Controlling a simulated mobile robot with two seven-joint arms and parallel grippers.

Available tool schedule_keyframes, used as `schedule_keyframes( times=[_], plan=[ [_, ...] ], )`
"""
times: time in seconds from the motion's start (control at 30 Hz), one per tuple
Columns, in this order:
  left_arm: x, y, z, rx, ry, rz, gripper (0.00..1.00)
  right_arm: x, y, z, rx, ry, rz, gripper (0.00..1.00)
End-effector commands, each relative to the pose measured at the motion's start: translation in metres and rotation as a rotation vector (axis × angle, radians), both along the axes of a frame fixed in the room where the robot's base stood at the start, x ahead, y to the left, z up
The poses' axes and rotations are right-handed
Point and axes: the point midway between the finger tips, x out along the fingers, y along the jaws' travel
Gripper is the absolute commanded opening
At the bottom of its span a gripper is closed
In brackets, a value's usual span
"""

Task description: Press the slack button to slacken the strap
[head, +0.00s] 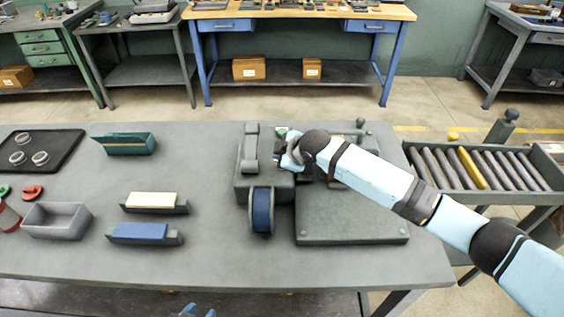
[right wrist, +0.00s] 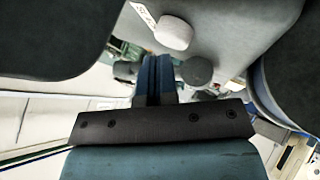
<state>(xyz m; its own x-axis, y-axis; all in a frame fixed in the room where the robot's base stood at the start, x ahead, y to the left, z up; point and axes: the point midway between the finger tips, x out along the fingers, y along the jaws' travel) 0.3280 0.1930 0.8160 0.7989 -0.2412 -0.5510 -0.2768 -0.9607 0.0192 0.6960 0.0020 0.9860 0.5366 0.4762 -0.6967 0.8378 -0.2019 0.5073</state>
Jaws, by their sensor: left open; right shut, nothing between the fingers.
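The grinder (head: 262,180) stands at the middle right of the table, with a blue belt or wheel (head: 261,208) at its front. My right gripper (head: 284,157) is at the top of the grinder, and my wrist hides part of it. In the right wrist view its fingers (right wrist: 153,80) are shut and empty. Just beyond them are a pale round button (right wrist: 173,32) beside a small white label and a dark round button (right wrist: 198,70). The label is unreadable, so I cannot tell which is the slack button, nor whether the fingers touch either. My left gripper (head: 197,311) is open at the bottom edge, mostly cut off.
A dark tray with rings (head: 62,143), a grey bin (head: 55,218) and several holders with blocks (head: 145,233) are on the table's left. A flat plate (head: 350,222) lies right of the blue wheel. A roller conveyor (head: 470,170) stands at the right. The front middle is clear.

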Motion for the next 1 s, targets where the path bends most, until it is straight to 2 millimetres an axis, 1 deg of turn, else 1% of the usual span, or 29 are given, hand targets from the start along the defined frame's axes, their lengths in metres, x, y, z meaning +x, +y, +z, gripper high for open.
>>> schedule_keyframes(
  times=[1.0],
  plan=[
    [0.001, 0.000, -0.001, -0.001, -0.003, 0.000, 0.43, 0.000, 0.000, -0.012, -0.001, 0.000, -0.001, 0.00]
  ],
)
